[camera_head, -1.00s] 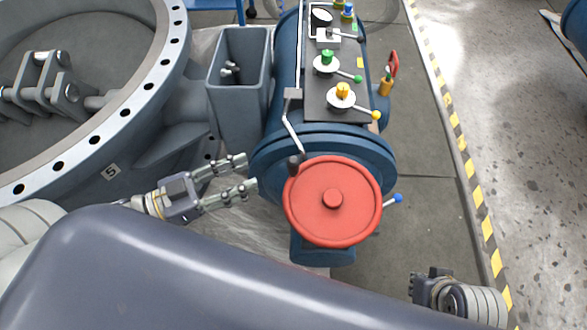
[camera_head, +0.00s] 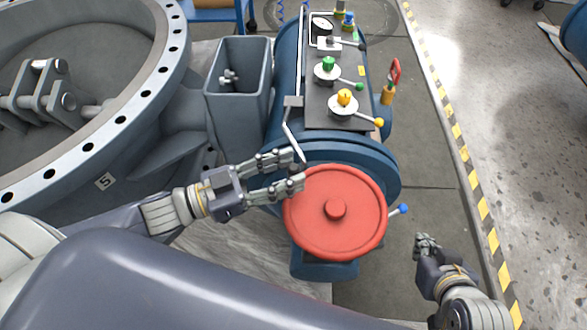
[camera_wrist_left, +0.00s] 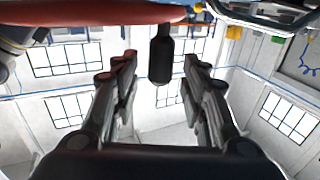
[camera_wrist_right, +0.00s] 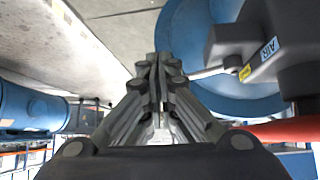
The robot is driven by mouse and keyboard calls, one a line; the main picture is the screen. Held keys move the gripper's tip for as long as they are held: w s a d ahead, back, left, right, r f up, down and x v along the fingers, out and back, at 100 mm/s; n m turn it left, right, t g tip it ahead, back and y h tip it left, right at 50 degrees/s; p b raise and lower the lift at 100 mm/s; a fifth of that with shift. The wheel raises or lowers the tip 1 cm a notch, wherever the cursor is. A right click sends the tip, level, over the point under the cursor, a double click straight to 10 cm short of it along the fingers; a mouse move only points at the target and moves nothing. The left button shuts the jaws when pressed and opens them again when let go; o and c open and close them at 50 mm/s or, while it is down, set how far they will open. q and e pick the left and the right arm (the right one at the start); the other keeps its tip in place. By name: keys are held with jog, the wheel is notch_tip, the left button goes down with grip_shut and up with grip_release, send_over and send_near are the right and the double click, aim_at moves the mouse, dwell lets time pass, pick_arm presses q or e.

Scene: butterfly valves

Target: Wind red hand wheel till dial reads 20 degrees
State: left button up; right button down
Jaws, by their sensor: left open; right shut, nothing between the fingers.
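The red hand wheel (camera_head: 350,235) faces up at the front end of the blue actuator. Its rim shows along the top of the left wrist view (camera_wrist_left: 80,12) and at the right of the right wrist view (camera_wrist_right: 290,130). My left gripper (camera_head: 298,171) is open at the wheel's upper left rim. In the left wrist view the wheel's black handle (camera_wrist_left: 161,55) hangs between the spread fingers, with gaps on both sides. My right gripper (camera_head: 426,240) is shut and empty, right of the wheel. A round white dial (camera_head: 321,24) sits far back on the panel; its reading is too small to tell.
The blue actuator (camera_head: 285,75) carries a dark panel with a green knob (camera_head: 328,64) and a yellow knob (camera_head: 344,97) with levers. A blue-tipped lever (camera_head: 403,209) sticks out right of the wheel. A large flanged valve ring (camera_head: 150,90) stands left. Floor is clear at right.

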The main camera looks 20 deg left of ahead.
pick_arm(q)
jog(key=shift+x, duration=0.95)
pick_arm(e)
jog(key=shift+w+a+r+t, duration=0.3)
jog(key=shift+w+r+t, duration=0.35)
jog(key=shift+w, duration=0.3)
pick_arm(q)
grip_shut()
pick_arm(e)
jog(key=shift+r, duration=0.1)
